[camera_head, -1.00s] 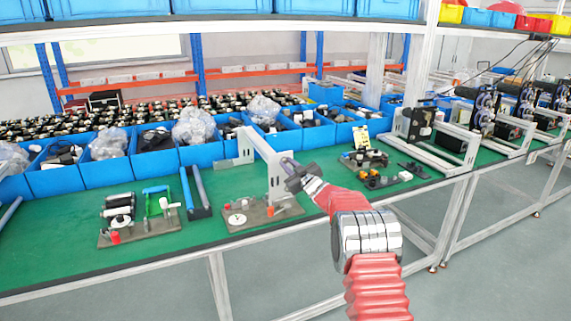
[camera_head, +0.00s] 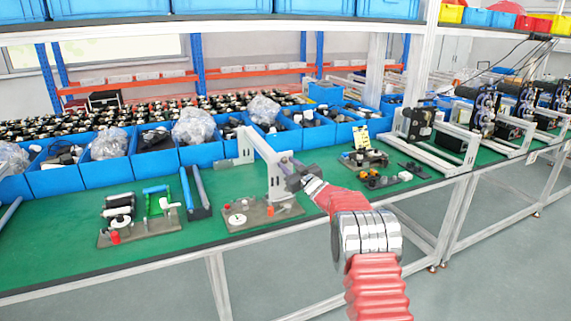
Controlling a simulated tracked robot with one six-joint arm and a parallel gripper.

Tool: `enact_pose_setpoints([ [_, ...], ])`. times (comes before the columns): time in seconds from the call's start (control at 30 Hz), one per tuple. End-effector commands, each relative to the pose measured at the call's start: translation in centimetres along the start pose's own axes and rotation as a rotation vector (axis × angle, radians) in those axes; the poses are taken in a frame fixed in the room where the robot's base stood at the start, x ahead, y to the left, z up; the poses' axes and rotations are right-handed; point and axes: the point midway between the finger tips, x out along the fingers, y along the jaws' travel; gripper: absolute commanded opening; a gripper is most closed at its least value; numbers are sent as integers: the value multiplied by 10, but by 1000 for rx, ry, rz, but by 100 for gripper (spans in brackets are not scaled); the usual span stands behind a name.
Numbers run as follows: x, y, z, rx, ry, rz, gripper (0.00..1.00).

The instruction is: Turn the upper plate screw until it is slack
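A light grey upright bracket with a slanted arm (camera_head: 262,148) stands on a grey base plate (camera_head: 250,217) on the green bench. My gripper (camera_head: 292,172) is at the right side of the upright's plate (camera_head: 277,181), near its upper part. The gripper's dark jaws overlap the plate's right edge in the picture. I cannot make out the upper plate screw; it is too small or hidden behind the gripper. Whether the jaws touch or hold anything cannot be seen.
A fixture with black rollers and a green frame (camera_head: 160,200) stands to the left. Blue bins (camera_head: 155,158) line the back of the bench. A dark plate with small parts (camera_head: 372,178) lies to the right. The green mat's front edge (camera_head: 150,256) is clear.

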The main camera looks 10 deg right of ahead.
Motion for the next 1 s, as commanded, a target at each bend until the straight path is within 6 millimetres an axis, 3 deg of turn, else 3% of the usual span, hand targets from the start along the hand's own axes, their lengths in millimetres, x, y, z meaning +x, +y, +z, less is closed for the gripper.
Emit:
enact_pose_setpoints([
  [0.8,0,-2,0,634,0,0,30],
  [1.0,0,-2,0,683,0,0,30],
])
